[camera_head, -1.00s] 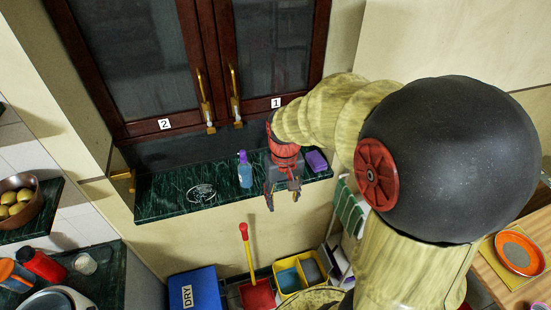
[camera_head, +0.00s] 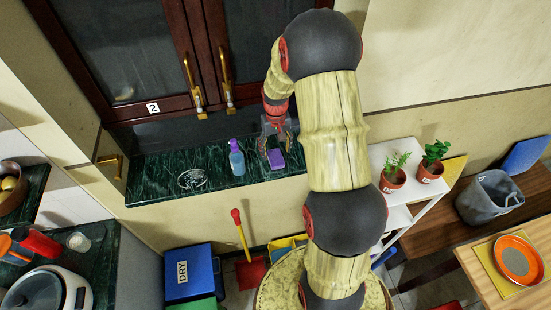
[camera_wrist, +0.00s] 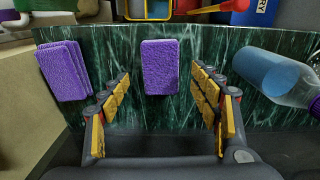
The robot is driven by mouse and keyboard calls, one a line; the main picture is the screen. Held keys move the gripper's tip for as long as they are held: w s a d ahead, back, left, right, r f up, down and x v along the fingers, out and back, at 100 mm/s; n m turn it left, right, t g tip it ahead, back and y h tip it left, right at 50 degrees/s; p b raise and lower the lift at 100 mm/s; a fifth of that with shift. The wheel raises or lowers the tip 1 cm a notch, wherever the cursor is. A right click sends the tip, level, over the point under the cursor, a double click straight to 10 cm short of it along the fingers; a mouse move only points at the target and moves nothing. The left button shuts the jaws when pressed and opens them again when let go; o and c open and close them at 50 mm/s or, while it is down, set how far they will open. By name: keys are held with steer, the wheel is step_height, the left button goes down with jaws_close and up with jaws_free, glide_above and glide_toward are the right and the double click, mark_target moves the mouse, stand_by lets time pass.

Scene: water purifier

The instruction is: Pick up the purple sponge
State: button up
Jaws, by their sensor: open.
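A purple sponge (camera_head: 276,158) lies on the dark green marble ledge (camera_head: 150,188), to the right of a blue bottle (camera_head: 236,160). My gripper (camera_head: 276,144) is open and empty just behind and above it in the head view. In the wrist view the sponge (camera_wrist: 160,67) shows between the two open fingers of my gripper (camera_wrist: 161,82), with a gap on each side. Contact is not visible. A purple stack, seemingly more sponges (camera_wrist: 63,71), lies to the left in the wrist view; my arm likely hides it in the head view.
Cabinet doors with brass handles (camera_head: 193,82) rise behind the ledge. A blue bin (camera_head: 188,275) and a red dustpan (camera_head: 250,272) stand below. Potted plants (camera_head: 393,180) stand on a white shelf at right.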

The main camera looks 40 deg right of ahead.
mark_target(276, 156)
steer(key=shift+s+a+f, duration=0.1)
steer(key=shift+f, duration=0.35)
step_height(276, 156, down, 4)
steer(key=shift+r, duration=0.1)
steer(key=shift+c, duration=0.5)
steer(key=c, duration=0.9)
